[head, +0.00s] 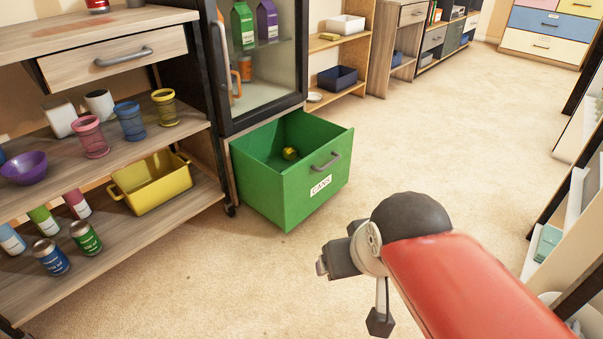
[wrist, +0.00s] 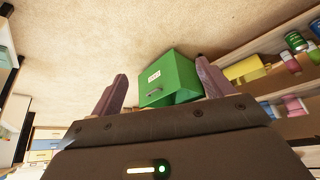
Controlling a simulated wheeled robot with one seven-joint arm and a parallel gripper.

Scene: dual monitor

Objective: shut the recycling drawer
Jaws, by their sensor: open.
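The green recycling drawer (head: 313,187) stands pulled out at floor level under a glass-door cabinet in the head view. Its front carries a white label reading CANS and a grey bar handle (head: 326,162). A small yellow object (head: 290,153) lies inside on the drawer's bottom. In the wrist view, which is tilted over, the drawer (wrist: 174,75) shows between my fingers, with its label and handle facing me. My gripper (wrist: 161,68) is open and empty, apart from the drawer. In the head view my arm is at the lower right, and the fingers cannot be made out clearly.
A wooden shelf unit (head: 116,167) with cups, cans and a yellow bin (head: 155,183) stands left of the drawer. The glass-door cabinet (head: 262,85) is above it. Clear carpet (head: 440,130) lies before and right of the drawer. Another shelf edge is at the far right.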

